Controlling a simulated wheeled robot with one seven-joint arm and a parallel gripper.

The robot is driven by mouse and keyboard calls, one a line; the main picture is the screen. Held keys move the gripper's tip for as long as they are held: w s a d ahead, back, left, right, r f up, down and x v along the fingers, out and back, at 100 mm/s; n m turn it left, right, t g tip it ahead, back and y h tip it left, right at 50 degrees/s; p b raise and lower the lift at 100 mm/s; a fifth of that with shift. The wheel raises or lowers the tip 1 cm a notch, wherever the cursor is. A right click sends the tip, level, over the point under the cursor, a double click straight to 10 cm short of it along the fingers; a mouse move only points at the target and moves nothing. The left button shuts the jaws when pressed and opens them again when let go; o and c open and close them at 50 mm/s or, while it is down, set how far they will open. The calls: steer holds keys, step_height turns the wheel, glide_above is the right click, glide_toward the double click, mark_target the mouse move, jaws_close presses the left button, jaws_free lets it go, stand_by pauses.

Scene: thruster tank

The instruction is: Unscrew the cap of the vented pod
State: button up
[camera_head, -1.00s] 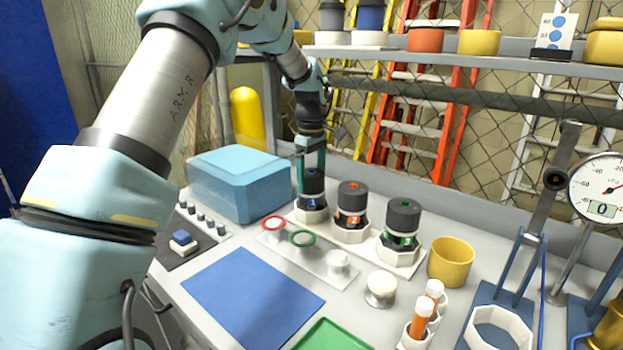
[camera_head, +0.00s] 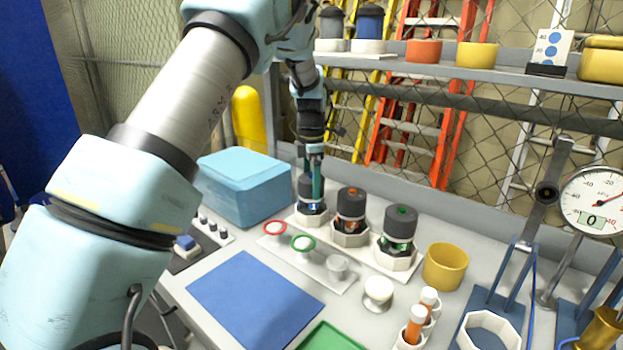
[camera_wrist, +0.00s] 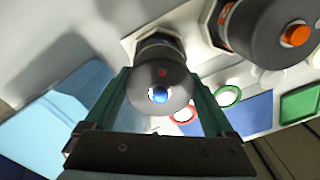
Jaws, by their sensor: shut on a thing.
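Three dark-capped pods stand in white octagonal seats in a row. The left pod (camera_head: 313,211) has a blue mark, the middle pod (camera_head: 350,223) an orange one and the right pod (camera_head: 398,245) a green one. My gripper (camera_head: 312,180) comes down from above on the left pod. In the wrist view its two green fingers are on either side of that pod's round grey cap (camera_wrist: 147,92), shut on it. The cap top shows a blue button and a small red mark. The pod sits upright in its seat. I cannot tell which pod is vented.
A light-blue box (camera_head: 243,187) stands close left of the held pod. In front are a plate with red and green rings (camera_head: 303,243), a blue mat (camera_head: 254,300) and a white knob (camera_head: 378,289). A yellow cup (camera_head: 445,266) is at right; the shelf (camera_head: 480,74) runs behind.

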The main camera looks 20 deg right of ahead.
steer(key=n+p, duration=0.2)
steer(key=n, duration=0.2)
steer(key=shift+r+n+p, duration=0.1)
steer(key=shift+n+p, duration=0.2)
steer(key=shift+p, duration=0.05)
steer(key=shift+n+p, duration=0.35)
steer(key=shift+n, duration=0.25)
steer(key=o, duration=1)
steer(key=shift+c, duration=0.2)
